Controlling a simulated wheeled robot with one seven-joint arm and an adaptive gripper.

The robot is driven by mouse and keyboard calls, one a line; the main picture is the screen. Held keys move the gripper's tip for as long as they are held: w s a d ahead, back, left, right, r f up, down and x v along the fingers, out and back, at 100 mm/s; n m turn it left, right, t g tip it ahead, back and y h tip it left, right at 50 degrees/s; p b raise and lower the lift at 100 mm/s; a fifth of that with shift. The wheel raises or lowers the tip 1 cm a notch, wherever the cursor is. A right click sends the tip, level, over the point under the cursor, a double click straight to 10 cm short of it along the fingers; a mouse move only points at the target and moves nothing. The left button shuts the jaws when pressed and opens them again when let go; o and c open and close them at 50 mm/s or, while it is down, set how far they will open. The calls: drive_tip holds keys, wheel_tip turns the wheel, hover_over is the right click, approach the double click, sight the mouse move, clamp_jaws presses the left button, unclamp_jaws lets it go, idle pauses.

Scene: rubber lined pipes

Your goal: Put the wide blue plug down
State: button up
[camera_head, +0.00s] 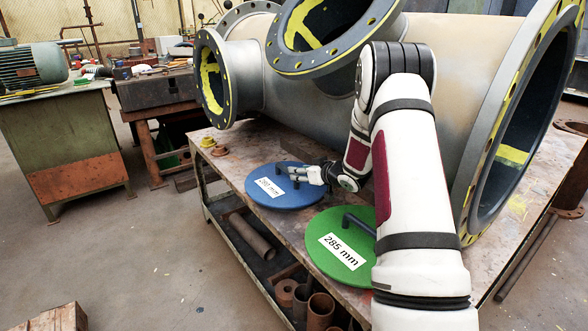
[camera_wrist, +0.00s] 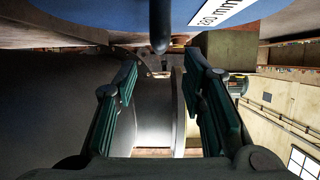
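The blue plug (camera_head: 265,196) is a round disc with a white label, lying flat on the table near its front left edge. Its dark handle (camera_head: 279,167) stands up from the top face. In the wrist view the blue disc (camera_wrist: 95,14) fills the top of the picture, and the dark handle (camera_wrist: 160,28) hangs down near the middle. My gripper (camera_head: 295,174) is low over the plug, beside the handle. In the wrist view my gripper (camera_wrist: 160,62) has its two fingers spread wide apart, with nothing held between them. My fingers partly hide the handle in the head view.
A green plug (camera_head: 325,264) marked 285 mm lies on the table (camera_head: 232,150), partly behind my arm. Large flanged pipes (camera_head: 300,80) stand close behind my gripper. Small rusty parts (camera_head: 215,148) sit left of the blue plug. Pipe pieces lie on the lower shelf.

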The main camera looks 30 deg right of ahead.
drive_tip(key=shift+v, duration=1.2)
drive_tip(key=s+a+r+m+g+h, duration=0.1)
drive_tip(key=s+a+r+g+h, duration=0.15)
drive_tip(key=s+a+r, duration=0.45)
drive_tip(key=s+a+r+m+g+h, duration=0.1)
drive_tip(key=s+a+r+g+h, duration=0.15)
drive_tip(key=s+r, duration=0.45)
drive_tip(key=s+a+g+y, duration=0.1)
drive_tip(key=s+a+g, duration=0.1)
drive_tip(key=s+a, duration=0.5)
drive_tip(key=s+a+r+n+g+y, duration=0.1)
drive_tip(key=s+a, duration=0.6)
drive_tip(key=s, duration=0.9)
drive_tip(key=s+a+r+g+y, duration=0.1)
drive_tip(key=s+a+g, duration=0.4)
drive_tip(key=s, duration=0.7)
drive_tip(key=shift+a+y, duration=0.8)
drive_tip(key=shift+a, duration=0.3)
drive_tip(key=shift+r, duration=0.1)
wheel_tip(320, 180, up, 22)
drive_tip(key=t+p, duration=0.3)
drive_tip(key=p, duration=1.8)
drive_tip(key=shift+r+n+t, duration=0.15)
drive_tip(key=shift+n+t, duration=0.15)
